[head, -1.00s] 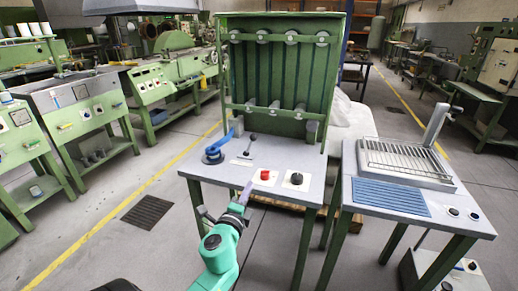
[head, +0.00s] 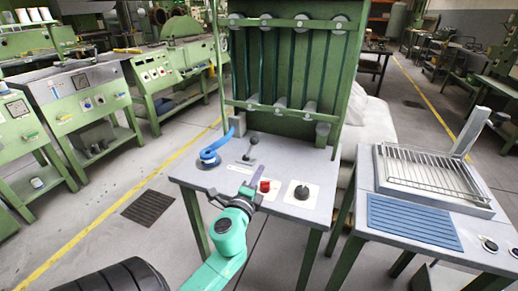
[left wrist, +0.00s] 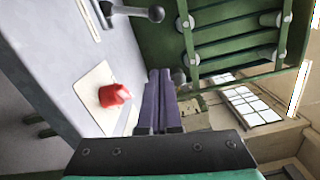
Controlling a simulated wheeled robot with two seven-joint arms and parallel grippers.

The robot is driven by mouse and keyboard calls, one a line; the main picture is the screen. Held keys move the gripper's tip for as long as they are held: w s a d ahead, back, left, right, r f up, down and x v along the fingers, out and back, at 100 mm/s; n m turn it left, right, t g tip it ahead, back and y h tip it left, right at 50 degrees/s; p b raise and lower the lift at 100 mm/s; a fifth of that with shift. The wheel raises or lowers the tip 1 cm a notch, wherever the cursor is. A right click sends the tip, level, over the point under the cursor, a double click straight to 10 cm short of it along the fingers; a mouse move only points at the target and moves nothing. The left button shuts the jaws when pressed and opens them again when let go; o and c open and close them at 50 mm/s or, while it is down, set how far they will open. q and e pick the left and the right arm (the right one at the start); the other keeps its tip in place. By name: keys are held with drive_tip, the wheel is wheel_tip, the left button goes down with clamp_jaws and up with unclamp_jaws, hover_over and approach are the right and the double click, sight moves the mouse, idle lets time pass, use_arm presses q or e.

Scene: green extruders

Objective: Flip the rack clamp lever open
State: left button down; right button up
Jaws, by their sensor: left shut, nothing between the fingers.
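A small lever (head: 251,148) with a dark ball knob stands on a plate on the left grey table (head: 205,172). I cannot tell for sure that it is the clamp lever. It also shows at the top of the left wrist view (left wrist: 140,12), with its dark ball end to the right. My left gripper (head: 250,186) is over the table in front of the lever, apart from it in the picture, beside the red button (head: 264,186). Its purple fingers (left wrist: 159,75) are shut and empty. My right gripper is not in view.
A blue curved handle (head: 213,150) stands left of the lever. A black knob (head: 302,192) sits right of the red button. The green frame (head: 290,108) with rollers rises behind. The right table bears a wire rack (head: 425,175) with a grey post and a blue mat (head: 410,221).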

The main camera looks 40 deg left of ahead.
sight(250, 149)
use_arm(q)
drive_tip(key=x, duration=0.9)
drive_tip(key=shift+w+a+p, duration=0.2)
drive_tip(key=shift+w+p, duration=0.15)
drive_tip(key=shift+p, duration=0.05)
drive_tip(key=shift+s+a+r+p, duration=0.1)
drive_tip(key=shift+a+r+p, duration=0.1)
drive_tip(key=shift+a, duration=0.8)
drive_tip(key=shift+s+a+r+p, duration=0.1)
drive_tip(key=shift+a+p, duration=0.05)
drive_tip(key=shift+a, duration=0.85)
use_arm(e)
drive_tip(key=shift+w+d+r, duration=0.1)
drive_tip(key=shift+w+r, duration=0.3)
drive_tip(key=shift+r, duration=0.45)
use_arm(q)
drive_tip(key=shift+w, duration=0.1)
